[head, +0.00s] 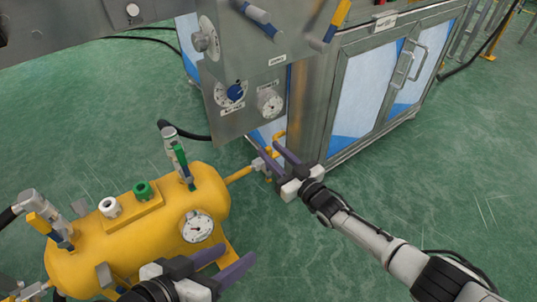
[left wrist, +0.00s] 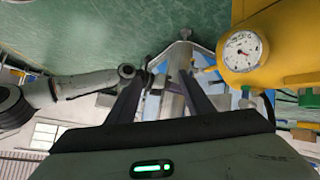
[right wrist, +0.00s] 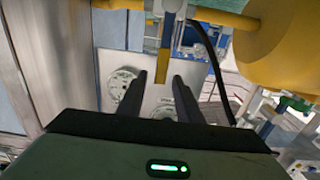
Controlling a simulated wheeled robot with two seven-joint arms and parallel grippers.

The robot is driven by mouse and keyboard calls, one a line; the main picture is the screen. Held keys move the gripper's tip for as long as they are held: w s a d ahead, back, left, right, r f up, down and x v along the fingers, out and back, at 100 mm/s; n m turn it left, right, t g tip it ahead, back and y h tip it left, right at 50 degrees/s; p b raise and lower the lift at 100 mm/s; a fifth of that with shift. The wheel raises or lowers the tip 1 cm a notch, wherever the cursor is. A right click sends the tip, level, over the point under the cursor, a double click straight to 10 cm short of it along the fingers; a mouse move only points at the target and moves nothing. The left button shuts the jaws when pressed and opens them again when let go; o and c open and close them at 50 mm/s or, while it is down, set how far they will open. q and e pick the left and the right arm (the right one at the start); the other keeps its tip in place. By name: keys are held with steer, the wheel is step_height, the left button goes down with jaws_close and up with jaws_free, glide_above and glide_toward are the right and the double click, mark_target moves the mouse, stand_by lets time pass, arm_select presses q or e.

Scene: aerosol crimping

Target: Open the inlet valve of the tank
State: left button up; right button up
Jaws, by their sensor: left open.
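The yellow tank (head: 120,232) lies at the lower left in the head view, with a round gauge (head: 196,226) on its side. A yellow pipe runs from its right end to a small valve (head: 258,164) beside the cabinet. My right gripper (head: 268,147) is at this valve. In the right wrist view, the end of a yellow lever (right wrist: 163,72) lies between the open fingers, with gaps on both sides. My left gripper (head: 238,256) is open and empty in front of the tank's right end; its fingers (left wrist: 163,75) also show in the left wrist view.
A steel cabinet (head: 312,100) with glass doors stands behind the right gripper. Its panel carries a blue knob (head: 235,92) and gauges. A green-handled valve (head: 180,158) and a yellow-handled valve (head: 48,228) rise from the tank.

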arm_select(q)
steer(key=shift+d+r+h+b, duration=0.35)
steer(key=shift+r+h+b, duration=0.05)
steer(key=shift+r, duration=0.25)
arm_select(e)
steer(key=shift+x, duration=1.1)
jaws_close()
steer(key=shift+s+a, duration=0.1)
